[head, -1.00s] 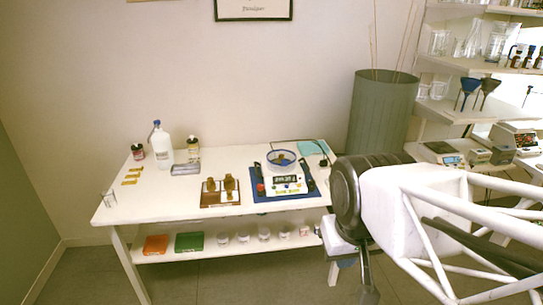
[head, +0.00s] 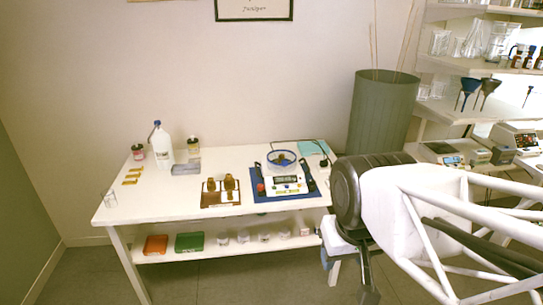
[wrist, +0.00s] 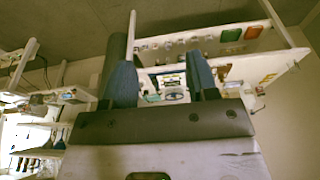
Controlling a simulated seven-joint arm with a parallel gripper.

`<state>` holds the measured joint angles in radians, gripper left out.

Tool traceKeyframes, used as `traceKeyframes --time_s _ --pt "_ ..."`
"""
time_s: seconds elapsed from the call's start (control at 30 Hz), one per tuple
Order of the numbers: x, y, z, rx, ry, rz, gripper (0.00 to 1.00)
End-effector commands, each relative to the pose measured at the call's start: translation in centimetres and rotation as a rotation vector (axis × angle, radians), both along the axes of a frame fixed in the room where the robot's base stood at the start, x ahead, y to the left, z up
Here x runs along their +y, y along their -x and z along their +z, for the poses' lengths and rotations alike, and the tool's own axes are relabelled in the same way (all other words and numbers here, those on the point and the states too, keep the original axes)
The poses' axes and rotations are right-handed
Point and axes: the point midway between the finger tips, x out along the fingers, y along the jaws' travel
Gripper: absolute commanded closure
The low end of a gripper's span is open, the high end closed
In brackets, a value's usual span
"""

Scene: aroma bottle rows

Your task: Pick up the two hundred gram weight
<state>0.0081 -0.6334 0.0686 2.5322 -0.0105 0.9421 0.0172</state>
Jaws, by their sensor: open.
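Brass weights (head: 230,184) stand on a brown wooden board (head: 220,199) in the middle of the table in the head view. Two larger ones show most clearly. Their markings are too small to read, so I cannot tell which is two hundred grams. My gripper (wrist: 163,82) is open and empty in the wrist view, with blue fingers apart. In the head view it is at the table's right front corner, well away from the weights and partly hidden by my arm. The weights are not clear in the wrist view.
A white bottle (head: 161,146), jars and yellow pieces (head: 132,176) stand at left. A green bin (head: 382,115) is behind right. The front left tabletop is mostly clear.

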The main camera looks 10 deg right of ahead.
Motion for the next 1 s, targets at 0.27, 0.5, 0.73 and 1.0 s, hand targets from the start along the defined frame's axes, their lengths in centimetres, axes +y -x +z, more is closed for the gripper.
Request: traceKeyframes --time_s 0.27,0.5,0.73,1.0 --pt "0.0 0.0 0.0 0.0 0.0 0.0 0.35" --pt "0.0 -0.6 0.4 0.002 -0.002 -0.007 0.35" --pt "-0.1 -3.5 1.8 0.011 -0.01 -0.041 0.35" --pt "-0.2 -9.2 4.1 0.026 -0.024 -0.11 0.35"
